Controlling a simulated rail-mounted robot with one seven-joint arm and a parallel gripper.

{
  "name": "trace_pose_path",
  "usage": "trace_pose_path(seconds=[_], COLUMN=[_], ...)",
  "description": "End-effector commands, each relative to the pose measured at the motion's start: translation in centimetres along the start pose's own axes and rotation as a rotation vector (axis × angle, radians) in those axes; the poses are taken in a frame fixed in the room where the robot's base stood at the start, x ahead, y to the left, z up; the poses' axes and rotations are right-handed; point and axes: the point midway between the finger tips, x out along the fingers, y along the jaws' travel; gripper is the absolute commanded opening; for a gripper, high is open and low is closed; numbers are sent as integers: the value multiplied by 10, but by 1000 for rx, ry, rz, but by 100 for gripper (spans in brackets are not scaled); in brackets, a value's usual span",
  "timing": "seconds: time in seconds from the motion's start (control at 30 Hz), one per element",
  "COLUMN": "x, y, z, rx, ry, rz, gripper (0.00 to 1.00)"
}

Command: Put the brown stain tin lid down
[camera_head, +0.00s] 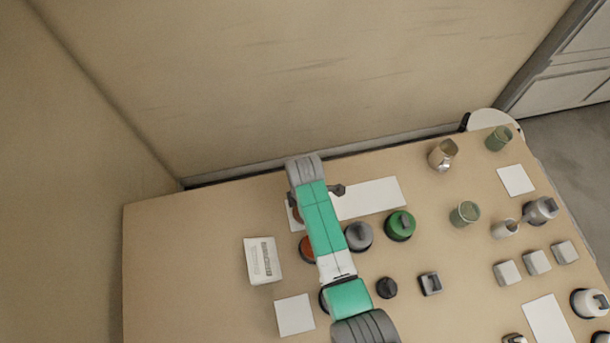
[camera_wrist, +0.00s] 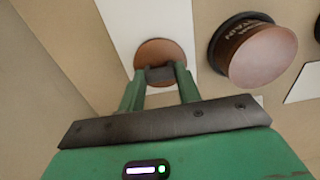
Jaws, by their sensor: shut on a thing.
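The brown stain tin lid (camera_wrist: 152,49) is a round brown disc with a dark grey grip block. My gripper (camera_wrist: 159,75) is shut on that block in the wrist view. The lid is over the white strip (camera_wrist: 122,20); I cannot tell whether it touches it. The brown tin (camera_wrist: 262,54), with lettering on its side, stands to the right of the lid. In the head view the tin (camera_head: 307,249) is partly hidden by my arm. My arm covers most of the lid and fingertips there.
In the head view, a grey-lidded tin (camera_head: 358,236) and a green-lidded tin (camera_head: 400,225) stand right of my arm. A labelled white box (camera_head: 262,260) lies to the left. The right part of the white strip (camera_head: 372,198) is clear. Several jars and blocks stand farther right.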

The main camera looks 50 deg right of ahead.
Motion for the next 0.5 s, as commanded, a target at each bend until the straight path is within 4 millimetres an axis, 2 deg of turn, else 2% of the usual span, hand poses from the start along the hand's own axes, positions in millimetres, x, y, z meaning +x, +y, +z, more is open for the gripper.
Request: trace_pose_path(seconds=[0.33, 0.37, 0.43, 0.5], x=[6, 5, 5, 5], y=[0, 1, 1, 0], z=[0, 0, 0, 0], rx=[0, 0, 0, 0], ry=[0, 0, 0, 0], rz=[2, 2, 2, 2], gripper=[12, 39, 53, 55])
